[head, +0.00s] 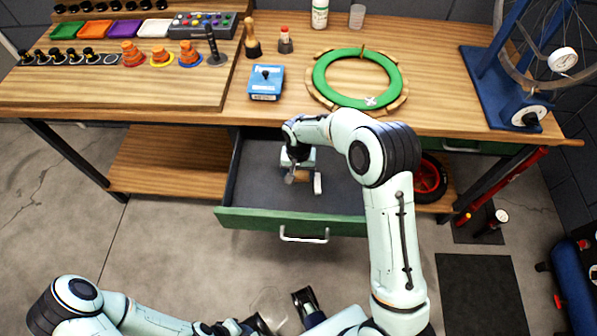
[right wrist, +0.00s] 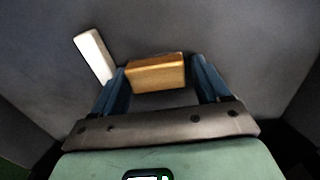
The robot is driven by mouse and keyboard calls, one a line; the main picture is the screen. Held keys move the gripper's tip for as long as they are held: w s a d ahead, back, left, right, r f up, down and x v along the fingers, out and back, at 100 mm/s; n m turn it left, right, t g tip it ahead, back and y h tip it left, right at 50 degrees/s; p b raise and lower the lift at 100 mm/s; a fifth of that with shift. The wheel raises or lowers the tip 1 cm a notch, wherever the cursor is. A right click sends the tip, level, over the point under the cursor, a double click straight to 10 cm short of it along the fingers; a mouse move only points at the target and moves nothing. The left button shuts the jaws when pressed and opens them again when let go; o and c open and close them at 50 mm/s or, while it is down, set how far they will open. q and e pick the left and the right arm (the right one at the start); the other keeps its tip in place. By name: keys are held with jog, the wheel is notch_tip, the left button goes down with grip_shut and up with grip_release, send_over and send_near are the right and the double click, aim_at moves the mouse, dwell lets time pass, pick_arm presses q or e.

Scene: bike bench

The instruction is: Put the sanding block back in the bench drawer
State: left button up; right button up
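The sanding block (right wrist: 156,73), a small yellow-brown block, sits between the two fingertips of my right gripper (right wrist: 157,72) in the right wrist view, with both fingers close against its sides. In the head view my right gripper (head: 302,176) points down inside the open bench drawer (head: 262,218), and the block is mostly hidden there. Whether it touches the drawer floor I cannot tell. My left gripper (head: 280,312) is low in the head view, open and empty, well away from the drawer.
A white bar (right wrist: 94,55) lies in the drawer beside the block; it also shows in the head view (head: 318,184). The drawer floor is otherwise largely clear. On the bench above stand a blue box (head: 266,83) and a green ring (head: 322,83). My right arm reaches over the drawer's right part.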

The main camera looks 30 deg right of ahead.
aim_at(299, 174)
notch_tip(299, 174, up, 12)
jog(key=p, duration=0.1)
jog(key=shift+r, duration=0.15)
dwell(0.4)
dwell(0.5)
